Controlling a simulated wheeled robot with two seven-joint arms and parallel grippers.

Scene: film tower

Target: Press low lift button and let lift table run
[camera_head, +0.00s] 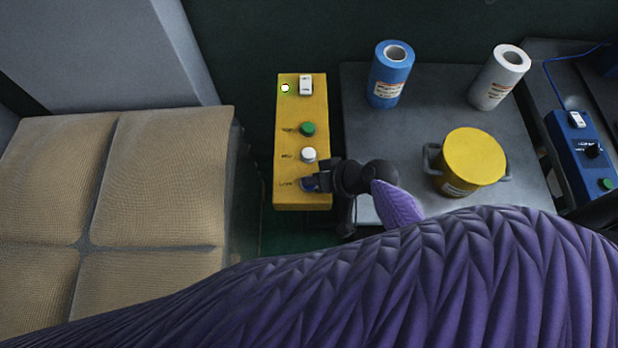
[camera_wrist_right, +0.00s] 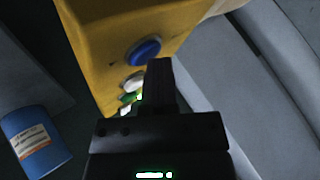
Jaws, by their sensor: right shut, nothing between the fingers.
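The yellow control box (camera_head: 288,140) carries a green button (camera_head: 307,129), a white button (camera_head: 308,154) and a blue button (camera_head: 308,184) in a column. The blue button, lowest in the head view, is partly hidden by my right gripper (camera_head: 322,180). My right gripper is shut and empty, its tip at the blue button's edge. In the right wrist view the blue button (camera_wrist_right: 143,52) shows just beyond the fingers (camera_wrist_right: 160,72); I cannot tell whether they touch. A grey table (camera_head: 418,125), seemingly the lift table, stands right of the box. My left gripper is out of view.
A blue roll (camera_head: 391,75), a white roll (camera_head: 499,78) and a yellow pot (camera_head: 468,160) stand on the grey table. A small light (camera_head: 285,88) on the yellow box glows green. A blue control box (camera_head: 585,160) is at far right. Beige padded blocks (camera_head: 60,150) fill the left.

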